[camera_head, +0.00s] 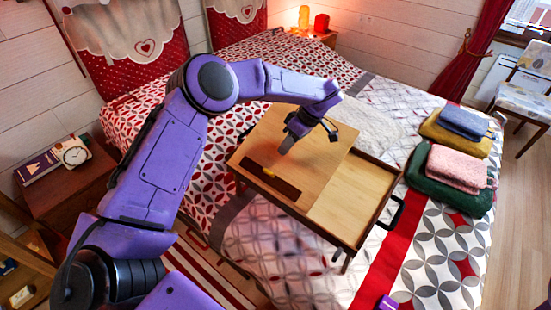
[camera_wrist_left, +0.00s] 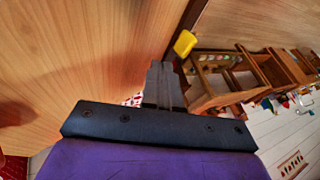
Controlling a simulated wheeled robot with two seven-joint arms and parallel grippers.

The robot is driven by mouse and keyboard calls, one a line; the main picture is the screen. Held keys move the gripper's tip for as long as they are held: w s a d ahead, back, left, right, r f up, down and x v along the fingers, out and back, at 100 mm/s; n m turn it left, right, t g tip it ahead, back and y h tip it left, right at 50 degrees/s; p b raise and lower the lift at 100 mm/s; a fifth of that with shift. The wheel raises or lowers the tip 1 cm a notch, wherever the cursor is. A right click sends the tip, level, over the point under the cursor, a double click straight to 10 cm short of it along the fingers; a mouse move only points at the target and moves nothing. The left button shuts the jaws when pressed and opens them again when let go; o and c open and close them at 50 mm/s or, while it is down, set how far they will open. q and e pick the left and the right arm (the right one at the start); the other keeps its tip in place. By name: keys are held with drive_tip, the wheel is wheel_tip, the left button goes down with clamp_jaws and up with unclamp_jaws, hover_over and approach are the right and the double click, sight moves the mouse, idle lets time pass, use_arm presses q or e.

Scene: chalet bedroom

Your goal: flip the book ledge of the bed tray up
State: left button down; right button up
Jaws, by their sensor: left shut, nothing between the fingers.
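The bed tray (camera_head: 345,205) stands on the bed, with a light wood top panel (camera_head: 255,150) on its left part. A dark brown book ledge (camera_head: 272,184) runs along the panel's near edge, with a small yellow tab (camera_head: 268,173) at it. I cannot tell the ledge's exact angle. My left gripper (camera_head: 284,150) is shut and empty, pointing down over the panel just behind the ledge. In the left wrist view its fingers (camera_wrist_left: 164,85) are together, just below and left of the yellow tab (camera_wrist_left: 185,43), with wood panel (camera_wrist_left: 80,60) at left.
The tray has a black side handle (camera_head: 391,213) at right. Folded textiles (camera_head: 452,165) are stacked on the bed to its right. A nightstand (camera_head: 70,190) with a clock (camera_head: 75,153) stands at left.

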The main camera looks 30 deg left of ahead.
sight(267, 176)
use_arm(q)
drive_tip(key=s+f+p, duration=0.1)
drive_tip(key=s+a+f, duration=0.1)
drive_tip(key=s, duration=0.1)
drive_tip(key=shift+f+p, duration=0.2)
drive_tip(key=shift+p, duration=0.15)
drive_tip(key=shift+s+f, duration=0.3)
drive_tip(key=shift+s, duration=0.35)
use_arm(e)
wheel_tip(267, 176, up, 2)
drive_tip(key=shift+r, duration=0.1)
use_arm(q)
drive_tip(key=shift+w, duration=0.1)
drive_tip(key=shift+d, duration=0.1)
use_arm(e)
drive_tip(key=shift+w, duration=0.1)
